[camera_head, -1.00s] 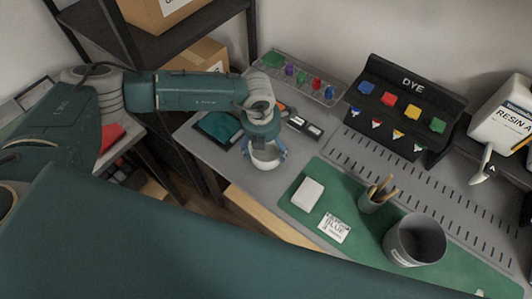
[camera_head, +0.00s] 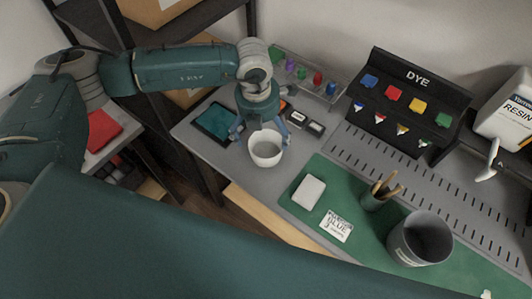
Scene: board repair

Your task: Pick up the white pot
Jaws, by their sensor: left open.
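The white pot (camera_head: 266,158) is a small round cup with a grey inside. It stands upright on the grey workbench, near its front edge and left of the green mat. My left gripper (camera_head: 261,133) points down with its blue fingers spread. It is above and just behind the pot, with one finger to each side of the rear rim. I cannot tell whether a finger touches the rim. Nothing is held between the fingers. My right gripper is not in view.
A dark tablet (camera_head: 216,122) lies left of the pot. A white block (camera_head: 308,192), a brush holder (camera_head: 375,196) and a grey bucket (camera_head: 419,238) stand on the green mat (camera_head: 350,205). A black dye rack (camera_head: 402,101) stands behind.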

